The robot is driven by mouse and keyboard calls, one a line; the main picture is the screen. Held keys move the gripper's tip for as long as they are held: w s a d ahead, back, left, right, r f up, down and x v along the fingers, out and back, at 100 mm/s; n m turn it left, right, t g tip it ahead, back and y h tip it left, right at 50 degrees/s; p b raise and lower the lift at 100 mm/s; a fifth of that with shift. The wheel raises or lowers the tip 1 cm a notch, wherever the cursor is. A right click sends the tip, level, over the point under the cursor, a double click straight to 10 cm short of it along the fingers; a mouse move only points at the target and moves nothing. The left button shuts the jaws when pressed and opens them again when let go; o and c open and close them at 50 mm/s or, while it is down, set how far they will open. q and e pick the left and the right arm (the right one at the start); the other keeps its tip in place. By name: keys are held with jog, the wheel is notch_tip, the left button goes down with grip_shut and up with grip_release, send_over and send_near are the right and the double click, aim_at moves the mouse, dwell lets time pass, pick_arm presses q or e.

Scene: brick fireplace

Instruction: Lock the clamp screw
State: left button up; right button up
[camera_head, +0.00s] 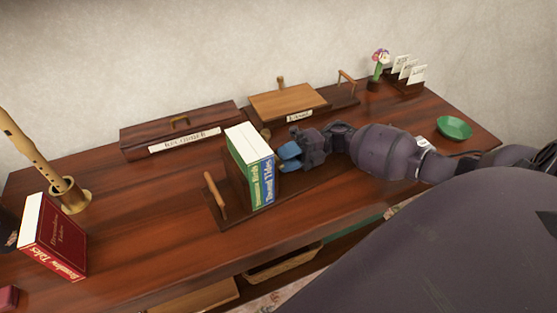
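I cannot make out for sure which part is the clamp screw. A dark wooden stand (240,217) lies on the desk, with a light wooden handle (215,195) upright at its left end. A green book (257,187) and a blue book (269,180) stand upright on it. A small round brass-coloured piece (265,133) shows just behind the books. My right gripper (288,156), with blue fingertips, is close to the right side of the books. Contact is unclear, and its finger gap is hard to see. My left gripper is out of view.
A closed labelled box (180,130) and a wooden lidded box (288,102) stand at the back. A red book (55,240) and a flute in a holder (72,197) are at left. A flower (380,62), a card rack (407,80) and a green bowl (454,128) are at right.

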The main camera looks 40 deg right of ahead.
jog(key=d, duration=0.4)
jog(key=s+d+b, duration=0.1)
jog(key=d, duration=0.2)
jog(key=shift+f, duration=0.1)
jog(key=shift+d, duration=0.55)
